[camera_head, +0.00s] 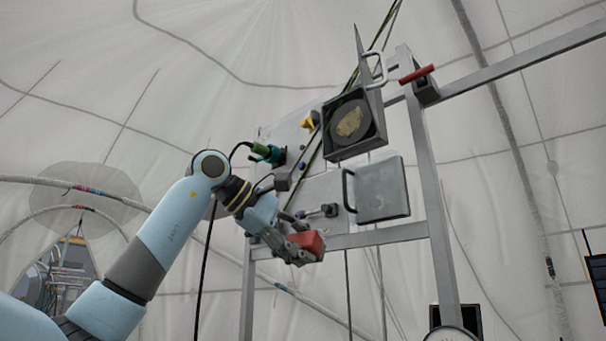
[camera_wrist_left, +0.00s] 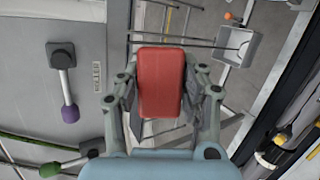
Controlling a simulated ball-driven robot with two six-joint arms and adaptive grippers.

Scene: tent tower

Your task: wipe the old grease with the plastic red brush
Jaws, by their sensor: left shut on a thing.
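My left gripper (camera_head: 300,250) is shut on the red brush (camera_head: 310,242), a small block-shaped piece. In the left wrist view the red brush (camera_wrist_left: 161,82) sits between both fingers of the left gripper (camera_wrist_left: 163,95); its bristles cannot be made out. The old grease (camera_head: 350,122) shows as a yellowish-brown patch inside a dark open square box (camera_head: 331,133) on the frame. The brush is below and to the left of the grease, well apart from it. My right gripper is not in view.
A grey hinged door (camera_head: 381,190) with a dark handle hangs open below the box. A red-handled lever (camera_head: 416,74) is at the upper right of the metal frame (camera_head: 434,200). Green (camera_head: 260,149) and yellow (camera_head: 309,122) fittings sit on the panel. A purple-tipped lever (camera_wrist_left: 70,113) shows beside the gripper.

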